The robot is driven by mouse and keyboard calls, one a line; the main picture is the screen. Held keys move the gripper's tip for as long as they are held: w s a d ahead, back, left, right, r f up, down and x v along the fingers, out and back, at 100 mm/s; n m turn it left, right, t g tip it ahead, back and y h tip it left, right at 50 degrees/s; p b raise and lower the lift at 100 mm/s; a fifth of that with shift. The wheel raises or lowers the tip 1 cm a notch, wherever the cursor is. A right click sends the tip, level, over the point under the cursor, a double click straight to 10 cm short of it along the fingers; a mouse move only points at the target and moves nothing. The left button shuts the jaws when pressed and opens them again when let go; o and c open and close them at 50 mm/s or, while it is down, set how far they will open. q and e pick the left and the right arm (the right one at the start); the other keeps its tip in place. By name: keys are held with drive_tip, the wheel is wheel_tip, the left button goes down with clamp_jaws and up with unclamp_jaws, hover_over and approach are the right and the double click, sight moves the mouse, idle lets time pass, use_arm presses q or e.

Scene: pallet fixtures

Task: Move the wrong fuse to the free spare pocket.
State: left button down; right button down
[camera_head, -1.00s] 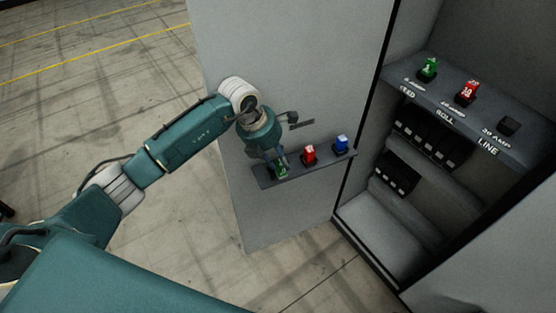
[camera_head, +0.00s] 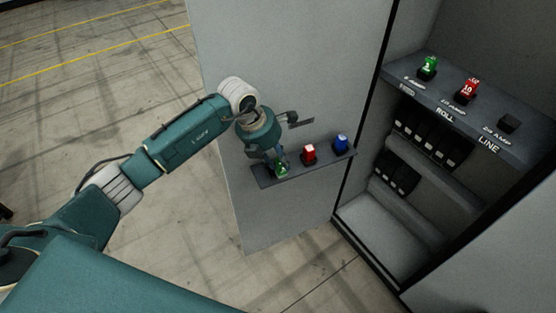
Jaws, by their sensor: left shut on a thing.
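My left gripper (camera_head: 277,161) is at the left end of the door shelf, shut on a green fuse (camera_head: 281,171). The fingers partly hide this fuse; I cannot tell whether it is fully seated in its pocket. A red fuse (camera_head: 310,153) and a blue fuse (camera_head: 341,143) stand upright on the same shelf (camera_head: 293,175), to the right. In the cabinet, a green fuse (camera_head: 428,67) stands at the left position and a red fuse (camera_head: 468,88) at ROLL. The black LINE socket (camera_head: 509,123) holds no fuse. My right gripper is not in view.
The open grey door (camera_head: 300,60) stands close behind my left gripper. The cabinet panel (camera_head: 440,95) is to the right, with rows of black breakers (camera_head: 428,137) below it.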

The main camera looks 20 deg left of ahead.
use_arm(q)
drive_tip(key=shift+s+a+f+g, duration=0.15)
drive_tip(key=shift+s+f, duration=0.15)
drive_tip(key=shift+f, duration=0.2)
drive_tip(key=shift+s+f+g, duration=0.15)
drive_tip(key=shift+s+f, duration=0.1)
drive_tip(key=shift+f, duration=0.25)
drive_tip(key=c, duration=1.7)
unclamp_jaws()
drive_tip(key=o, duration=0.4)
drive_tip(key=shift+w+f, duration=0.15)
drive_tip(key=shift+w, duration=0.55)
drive_tip(key=shift+s+r, duration=0.15)
drive_tip(key=shift+r, duration=0.15)
drive_tip(key=v, duration=1.1)
drive_tip(key=shift+a+r, duration=0.1)
drive_tip(key=shift+r, duration=0.05)
